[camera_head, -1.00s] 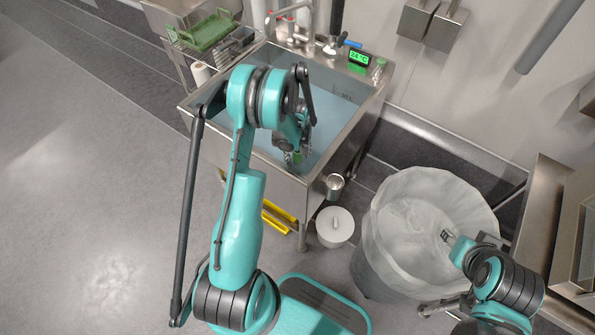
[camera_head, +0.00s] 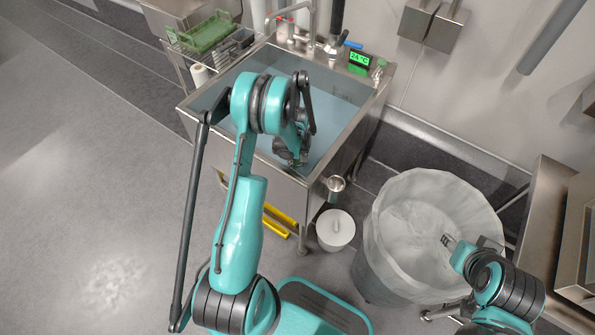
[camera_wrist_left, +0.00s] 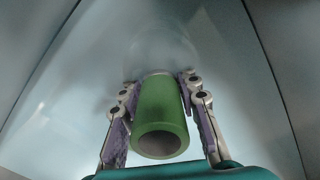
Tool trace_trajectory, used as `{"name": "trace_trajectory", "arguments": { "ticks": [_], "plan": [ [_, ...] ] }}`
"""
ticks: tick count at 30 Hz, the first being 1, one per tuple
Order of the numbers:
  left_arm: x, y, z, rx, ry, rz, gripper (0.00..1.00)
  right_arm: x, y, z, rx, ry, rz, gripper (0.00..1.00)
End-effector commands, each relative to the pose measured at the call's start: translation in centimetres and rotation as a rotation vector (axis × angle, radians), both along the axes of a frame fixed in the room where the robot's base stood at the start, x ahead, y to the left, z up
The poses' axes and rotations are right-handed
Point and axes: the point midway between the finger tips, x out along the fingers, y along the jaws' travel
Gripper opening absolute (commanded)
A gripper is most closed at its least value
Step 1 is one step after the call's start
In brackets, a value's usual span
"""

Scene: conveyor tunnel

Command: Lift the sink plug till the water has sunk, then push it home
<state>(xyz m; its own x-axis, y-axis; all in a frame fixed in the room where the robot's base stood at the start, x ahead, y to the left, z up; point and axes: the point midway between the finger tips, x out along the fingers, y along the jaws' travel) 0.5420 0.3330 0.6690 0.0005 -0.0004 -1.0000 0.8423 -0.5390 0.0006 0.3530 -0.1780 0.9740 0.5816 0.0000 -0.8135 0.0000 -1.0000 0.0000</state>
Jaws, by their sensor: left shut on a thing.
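The sink (camera_head: 341,147) is a steel basin with bluish water (camera_head: 335,112) in it. My left gripper (camera_head: 291,157) reaches down into it near its front side. In the left wrist view, a green hollow tube (camera_wrist_left: 161,118), apparently the top of the sink plug, stands between the purple-padded fingers. My left gripper (camera_wrist_left: 160,112) is shut on it. The plug's lower end is faint under the water, and I cannot tell whether it is seated. In the head view the arm hides the plug. My right gripper (camera_head: 449,241) is over the bin, too small to judge its jaws.
A lined bin (camera_head: 415,222) stands right of the sink.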

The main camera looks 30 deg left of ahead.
Motion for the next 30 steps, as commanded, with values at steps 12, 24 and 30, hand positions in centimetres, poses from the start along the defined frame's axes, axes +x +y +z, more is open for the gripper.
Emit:
{"name": "trace_trajectory", "arguments": {
  "ticks": [12, 24, 30],
  "plan": [
    [0.0, 0.0, 0.1, 0.0, 0.0, 0.0, 0.0, 0.0, 0.0, 0.0, 0.0, 0.0, 0.0, 0.4],
    [0.0, 0.0, 2.2, 0.0, 0.0, 0.0, 0.0, 0.0, 0.0, 0.9, 0.0, 0.0, 0.0, 0.4],
    [0.0, 0.0, 3.0, 0.0, 0.0, 0.0, 0.0, 0.0, 0.0, 1.2, 0.0, 0.0, 0.0, 0.4]
  ]
}}
